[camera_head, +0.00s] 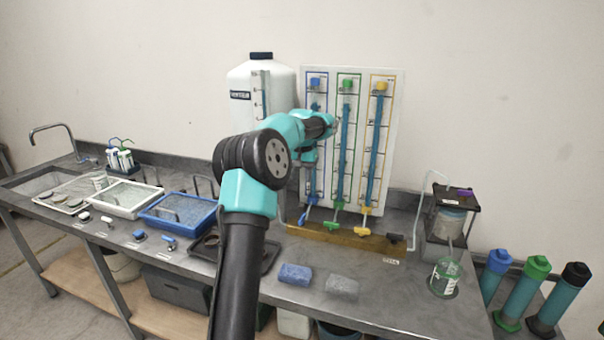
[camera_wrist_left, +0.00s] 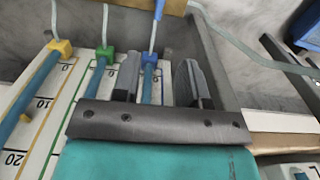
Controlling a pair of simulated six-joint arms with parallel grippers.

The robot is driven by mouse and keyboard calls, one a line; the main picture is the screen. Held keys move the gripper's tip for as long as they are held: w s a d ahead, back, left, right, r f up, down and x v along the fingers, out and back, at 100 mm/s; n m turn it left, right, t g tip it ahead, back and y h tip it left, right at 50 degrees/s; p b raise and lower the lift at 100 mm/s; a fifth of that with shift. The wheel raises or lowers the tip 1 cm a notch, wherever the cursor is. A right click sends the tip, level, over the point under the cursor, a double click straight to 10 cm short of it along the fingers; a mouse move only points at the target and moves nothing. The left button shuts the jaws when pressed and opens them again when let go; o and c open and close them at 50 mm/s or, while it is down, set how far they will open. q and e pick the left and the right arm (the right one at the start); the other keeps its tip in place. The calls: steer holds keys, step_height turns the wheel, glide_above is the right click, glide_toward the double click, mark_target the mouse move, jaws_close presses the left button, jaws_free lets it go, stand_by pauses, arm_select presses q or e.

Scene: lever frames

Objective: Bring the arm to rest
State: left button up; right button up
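My left arm reaches in front of the board (camera_head: 392,110), which carries blue, green and yellow tubes. My left gripper is mostly hidden behind its wrist in the head view, over the blue tube. In the left wrist view the gripper's (camera_wrist_left: 158,82) two dark fingers stand apart with nothing clasped between them. The blue valve (camera_wrist_left: 150,58) and its tube show beyond the gap. The green valve (camera_wrist_left: 104,58) and yellow valve (camera_wrist_left: 60,48) are to the left. The blue lever (camera_head: 303,217), green lever (camera_head: 336,224) and yellow lever (camera_head: 363,231) hang at the tubes' lower ends. My right gripper is not seen.
A white tank (camera_head: 275,85) stands behind my arm. Blue (camera_head: 180,213) and white (camera_head: 124,198) trays lie left on the bench. A blue sponge (camera_head: 295,274) and grey sponge (camera_head: 342,287) lie in front. A flask (camera_head: 446,277) stands right. The bench front between sponges and flask is clear.

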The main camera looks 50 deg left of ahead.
arm_select(q)
steer(key=shift+r, duration=0.4)
